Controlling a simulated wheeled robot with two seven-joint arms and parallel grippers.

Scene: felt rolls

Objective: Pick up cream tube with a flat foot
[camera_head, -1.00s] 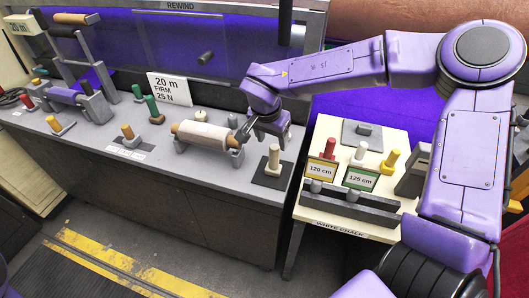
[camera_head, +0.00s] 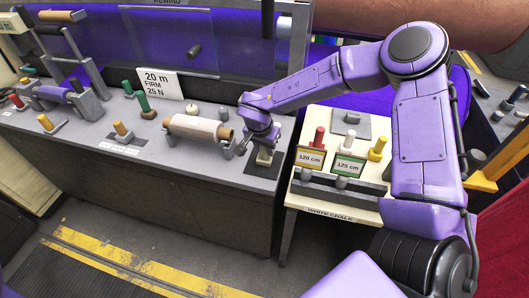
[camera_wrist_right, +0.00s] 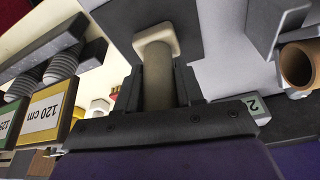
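The cream tube (camera_wrist_right: 158,75) runs between the fingers of my right gripper (camera_wrist_right: 160,88) in the right wrist view, with its square flat foot (camera_wrist_right: 154,40) at the far end. Both dark fingers lie close against its sides, so the gripper looks shut on it. In the head view the right gripper (camera_head: 264,147) hides most of the tube. The dark square pad (camera_head: 257,172) is under it, near the right end of the grey bench. I cannot tell whether the foot touches the pad. My left gripper is not in view.
A cream roll on a brown core (camera_head: 197,129) lies just left of the gripper. The side table has red (camera_head: 319,137), white (camera_head: 349,139) and yellow (camera_head: 377,148) pegs behind 120 cm and 125 cm signs. A 20 m sign (camera_head: 160,83) stands behind the roll.

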